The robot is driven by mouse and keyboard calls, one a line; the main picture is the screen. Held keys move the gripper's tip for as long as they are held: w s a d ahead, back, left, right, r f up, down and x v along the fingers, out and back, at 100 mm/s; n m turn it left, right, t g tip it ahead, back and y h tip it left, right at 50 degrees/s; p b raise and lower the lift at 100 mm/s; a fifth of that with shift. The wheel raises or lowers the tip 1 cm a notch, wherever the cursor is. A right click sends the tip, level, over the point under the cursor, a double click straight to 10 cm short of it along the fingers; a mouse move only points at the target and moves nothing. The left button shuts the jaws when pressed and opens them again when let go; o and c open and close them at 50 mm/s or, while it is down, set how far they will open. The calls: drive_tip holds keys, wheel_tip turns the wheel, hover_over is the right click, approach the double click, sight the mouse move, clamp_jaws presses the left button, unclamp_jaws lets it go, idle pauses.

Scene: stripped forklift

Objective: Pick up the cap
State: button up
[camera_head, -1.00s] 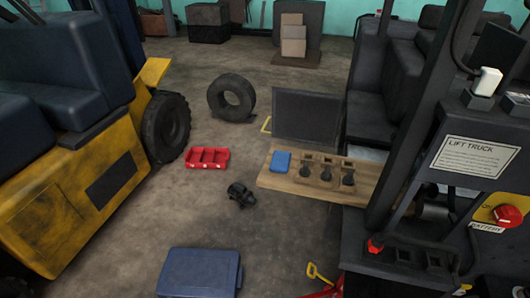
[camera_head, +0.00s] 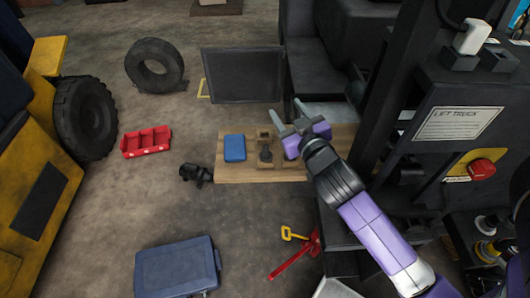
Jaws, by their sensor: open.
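My gripper (camera_head: 282,105) is open with two grey fingers, over the wooden board (camera_head: 235,172) and pointing away toward the dark panel. Nothing shows between the fingers. A dark, knob-like piece (camera_head: 266,153) stands in a wooden block on the board, just left of and nearer than the gripper. The gripper and my arm cover the board's right part. Round black pieces with yellow rings (camera_head: 486,224) sit low on the lift truck at the right. I cannot tell for sure which of these is the cap.
A blue box (camera_head: 234,148) lies on the board's left. A dark panel (camera_head: 240,75) stands behind. A red bin (camera_head: 146,142), black object (camera_head: 196,174), tyre (camera_head: 155,67) and blue case (camera_head: 177,268) are on the floor. A red-and-yellow tool (camera_head: 300,250) lies in front.

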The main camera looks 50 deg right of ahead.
drive_tip(key=d+r+m+g+h, duration=0.2)
drive_tip(key=d+r+m+g, duration=0.1)
drive_tip(key=d+m+g, duration=0.3)
drive_tip(key=d+r+m+g+h, duration=0.2)
drive_tip(key=d+r+m+g, duration=0.15)
drive_tip(key=d+m, duration=0.45)
drive_tip(key=m+g+y+p, duration=0.2)
drive_tip(key=m+g+y, duration=0.2)
drive_tip(key=m+y, duration=0.8)
hover_over(266, 148)
drive_tip(key=shift+n+y, duration=0.8)
drive_tip(key=shift+n, duration=0.1)
drive_tip(key=f, duration=0.5)
drive_tip(key=a+f, duration=0.1)
drive_tip(key=f, duration=0.2)
drive_tip(key=shift+w+f, duration=0.1)
drive_tip(key=shift+f, duration=0.25)
drive_tip(key=shift+a+f, duration=0.1)
drive_tip(key=shift+f, duration=0.6)
drive_tip(key=f, duration=0.2)
drive_tip(key=d+f+p, duration=0.1)
drive_tip(key=f, duration=0.2)
drive_tip(key=shift+d+p, duration=0.1)
drive_tip(key=shift+p, duration=0.2)
drive_tip(key=shift+f, duration=0.6)
clamp_jaws()
